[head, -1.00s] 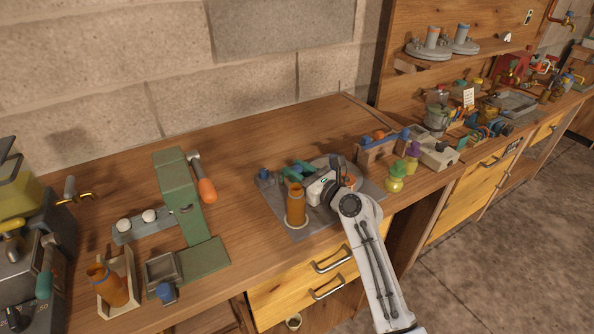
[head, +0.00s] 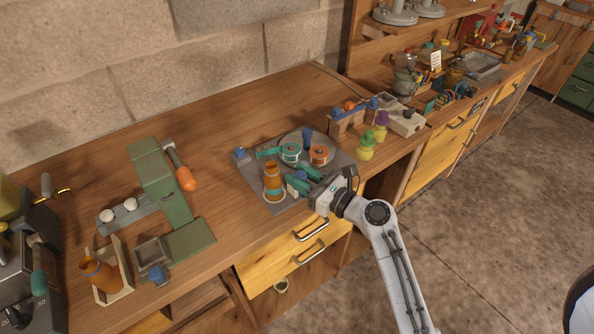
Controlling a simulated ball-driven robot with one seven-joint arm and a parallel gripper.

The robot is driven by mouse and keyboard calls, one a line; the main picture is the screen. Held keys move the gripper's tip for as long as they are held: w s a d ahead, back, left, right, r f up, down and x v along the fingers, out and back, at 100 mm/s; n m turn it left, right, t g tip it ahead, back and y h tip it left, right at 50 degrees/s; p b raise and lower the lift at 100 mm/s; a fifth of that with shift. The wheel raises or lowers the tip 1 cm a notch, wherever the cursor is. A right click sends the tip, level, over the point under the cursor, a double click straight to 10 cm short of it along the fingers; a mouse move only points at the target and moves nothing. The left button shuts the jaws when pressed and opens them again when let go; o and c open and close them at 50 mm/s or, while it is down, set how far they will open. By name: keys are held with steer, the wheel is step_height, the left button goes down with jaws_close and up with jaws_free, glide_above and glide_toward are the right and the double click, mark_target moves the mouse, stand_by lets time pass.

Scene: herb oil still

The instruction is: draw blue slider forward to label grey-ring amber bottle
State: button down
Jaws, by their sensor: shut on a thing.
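The amber bottle (head: 272,172) stands upright on the grey plate (head: 246,172) of the labelling device. A dull greenish band shows around its middle, and a pale ring shows around its foot. My gripper (head: 299,180), with teal fingers, is low at the plate's front right, just right of the bottle. It is shut on a small blue piece (head: 301,175), which looks like the blue slider. The fingers hide most of it. Behind stand a teal reel (head: 290,153), an orange reel (head: 319,155) and a blue post (head: 307,138).
Yellow and purple-topped bottles (head: 366,149) stand right of the plate. Drawers (head: 300,250) lie below the bench edge. Bare bench lies behind the plate.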

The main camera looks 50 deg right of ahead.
steer(key=shift+s+f, duration=0.15)
steer(key=c, duration=0.9)
jaws_free()
steer(key=shift+a, duration=0.1)
steer(key=shift+s, duration=0.1)
steer(key=s+b, duration=0.2)
steer(key=s, duration=0.8)
steer(key=shift+s, duration=0.35)
steer(key=shift+a, duration=0.15)
